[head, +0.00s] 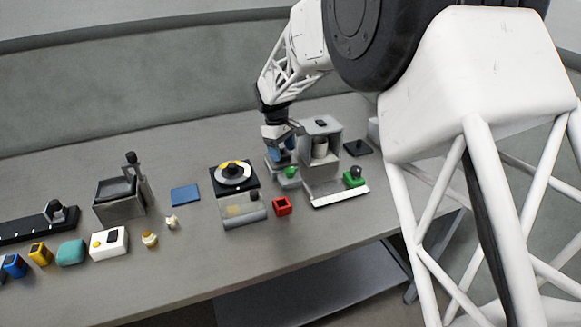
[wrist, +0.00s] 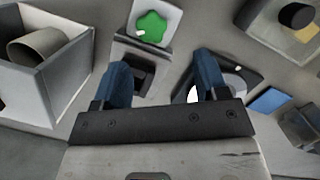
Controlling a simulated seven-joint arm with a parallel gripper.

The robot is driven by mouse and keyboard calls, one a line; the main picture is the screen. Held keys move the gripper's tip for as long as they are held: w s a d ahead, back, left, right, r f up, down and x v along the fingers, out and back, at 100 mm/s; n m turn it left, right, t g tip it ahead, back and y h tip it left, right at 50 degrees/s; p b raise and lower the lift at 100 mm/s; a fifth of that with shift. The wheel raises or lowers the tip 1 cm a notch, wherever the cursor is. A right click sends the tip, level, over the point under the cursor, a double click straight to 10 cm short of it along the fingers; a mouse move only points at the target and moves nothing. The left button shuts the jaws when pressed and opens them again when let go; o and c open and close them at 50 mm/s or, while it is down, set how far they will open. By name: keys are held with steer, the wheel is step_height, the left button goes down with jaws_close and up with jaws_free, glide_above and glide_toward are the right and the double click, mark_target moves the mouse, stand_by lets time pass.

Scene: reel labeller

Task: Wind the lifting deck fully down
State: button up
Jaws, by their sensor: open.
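A green star-shaped knob (head: 290,172) sits on a small pale grey unit (head: 289,183) near the table's middle. In the wrist view the knob (wrist: 152,25) tops a pale block, with a grey body and dark recess (wrist: 138,75) nearer me. My gripper (head: 282,157) is over the rear of this unit; its blue fingers (wrist: 163,65) are open and empty, apart from the knob. Whether they touch the unit, I cannot tell. No part is clearly recognisable as the lifting deck, so its height cannot be told.
A grey open-fronted cabinet (head: 334,133) holding a cylinder stands close on the right. A black turntable (head: 214,184) with a white disc and a red block (head: 282,206) are near. A blue mat (head: 185,196) and grey box (head: 119,210) lie left. Free table shows in front.

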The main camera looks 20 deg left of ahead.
mark_target(290, 170)
steer(key=d+y, duration=0.1)
steer(key=s+d+m+y, duration=0.1)
steer(key=y, duration=0.1)
steer(key=shift+d+t, duration=0.1)
steer(key=shift+t, duration=0.3)
steer(key=shift+s+d+r+m+t+y, duration=0.1)
steer(key=shift+s+d+m+t+y, duration=0.05)
steer(key=shift+d+m+t+y, duration=0.55)
steer(key=shift+s+d+r+m+t+y, duration=0.1)
steer(key=shift+d+m+t+y, duration=0.3)
steer(key=shift+d+m+y, duration=0.45)
steer(key=shift+d, duration=0.1)
steer(key=shift+f, duration=0.1)
steer(key=shift+x, duration=3.8)
steer(key=c, duration=0.9)
